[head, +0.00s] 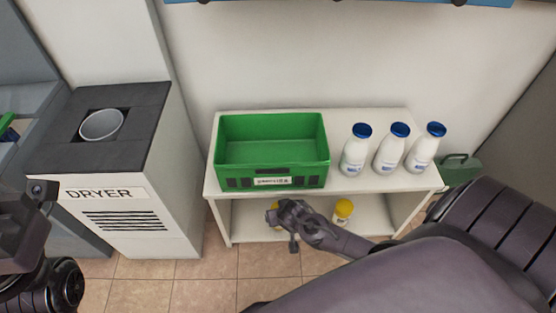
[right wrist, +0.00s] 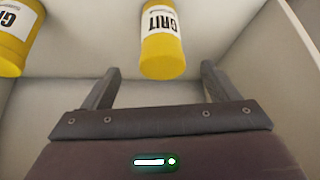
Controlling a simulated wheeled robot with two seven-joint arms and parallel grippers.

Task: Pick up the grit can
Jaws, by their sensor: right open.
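Two yellow grit cans with white labels are on the lower level of the white shelf. In the head view one grit can (head: 343,211) stands clear, and another grit can (head: 275,211) is mostly hidden by my right gripper (head: 281,221). In the right wrist view one grit can (right wrist: 163,45) is ahead, in line with the gap between the fingers of my open, empty right gripper (right wrist: 160,70). The second grit can (right wrist: 14,38) is cut off at the left edge. My left gripper (head: 25,215) is partly visible at the head view's left edge; its jaws are unclear.
The white shelf (head: 390,188) has a green crate (head: 272,172) and three white bottles with blue caps (head: 390,150) on top, above my right gripper. A white dryer (head: 125,218) stands to the left. Tiled floor lies in front.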

